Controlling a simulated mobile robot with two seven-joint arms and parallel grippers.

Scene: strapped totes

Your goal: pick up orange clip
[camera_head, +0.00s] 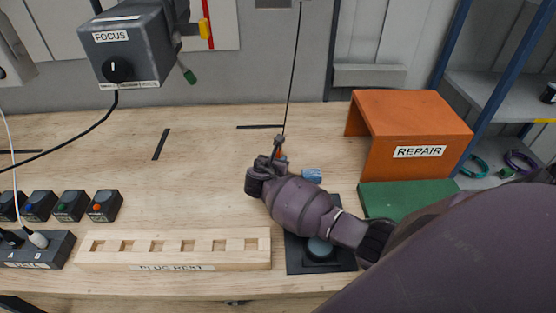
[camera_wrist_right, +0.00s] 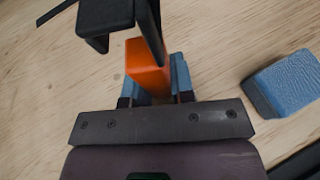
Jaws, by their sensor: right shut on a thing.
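The orange clip (camera_wrist_right: 147,66) stands between the blue-padded fingers of my right gripper (camera_wrist_right: 153,88) in the right wrist view. The gripper is shut on it. In the head view only a small orange patch of the clip (camera_head: 281,155) shows at the tip of my right gripper (camera_head: 275,161), above the workbench. The clip's lower part is hidden by the fingers. A dark hooked piece (camera_wrist_right: 107,17) and a dark strip sit right by the clip's upper end. My left gripper is not in view.
A small blue block (camera_head: 312,175) lies just right of the gripper. The orange REPAIR box (camera_head: 420,120) and green mat (camera_head: 400,196) are further right. A wooden PLUG REST rack (camera_head: 175,247) is front left. A thin dark cord (camera_head: 294,65) hangs above. The bench middle left is clear.

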